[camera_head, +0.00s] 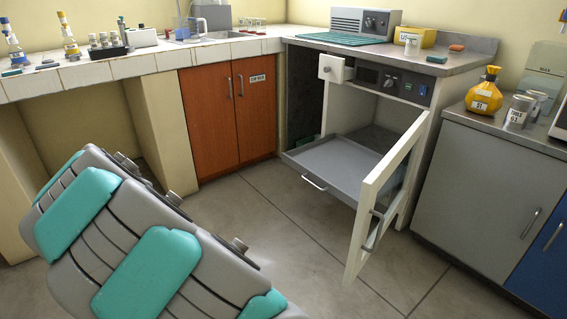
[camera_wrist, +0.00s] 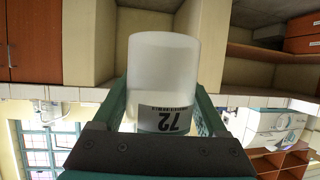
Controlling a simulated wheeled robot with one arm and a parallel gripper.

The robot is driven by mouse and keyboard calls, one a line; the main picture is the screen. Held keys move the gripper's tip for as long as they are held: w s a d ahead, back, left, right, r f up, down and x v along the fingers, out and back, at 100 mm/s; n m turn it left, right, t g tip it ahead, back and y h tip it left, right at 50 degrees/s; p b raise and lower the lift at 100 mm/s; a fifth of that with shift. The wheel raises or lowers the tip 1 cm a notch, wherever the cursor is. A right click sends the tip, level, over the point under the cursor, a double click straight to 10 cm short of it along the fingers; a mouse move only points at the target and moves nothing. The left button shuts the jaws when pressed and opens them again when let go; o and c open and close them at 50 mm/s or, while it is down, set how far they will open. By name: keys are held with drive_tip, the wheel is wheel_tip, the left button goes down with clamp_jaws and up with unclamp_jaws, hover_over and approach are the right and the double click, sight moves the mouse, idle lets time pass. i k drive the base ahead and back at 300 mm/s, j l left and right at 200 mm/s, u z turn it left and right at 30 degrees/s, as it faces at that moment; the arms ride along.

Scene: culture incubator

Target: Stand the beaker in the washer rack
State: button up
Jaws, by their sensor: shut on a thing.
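My gripper (camera_wrist: 163,90) shows in the wrist view, shut on a whitish, translucent beaker (camera_wrist: 163,62). The beaker sits between the two teal fingers and carries a white label with a black 72. The label and the room both look upside down in this view. My gripper and the beaker are out of sight in the head view, where my arm fills the lower left. No washer rack can be made out for certain. A grey pulled-out tray (camera_head: 335,165) with a front handle sticks out of an open white cabinet (camera_head: 378,103) and looks empty.
The cabinet's white-framed door (camera_head: 382,195) stands open into the floor space right of the tray. A ribbed teal mat (camera_head: 338,38) and a grey device (camera_head: 362,23) are on the counter above. Yellow and grey vessels (camera_head: 484,95) stand on the right counter. The floor before the tray is clear.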

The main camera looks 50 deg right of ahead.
sight(334, 172)
drive_tip(key=i+z, duration=0.4)
drive_tip(key=i+j+z, duration=0.1)
drive_tip(key=i+z, duration=0.25)
drive_tip(key=i+j+z, duration=0.2)
drive_tip(key=i+z, duration=0.2)
drive_tip(key=i+l+z, duration=0.2)
drive_tip(key=i+z, duration=0.8)
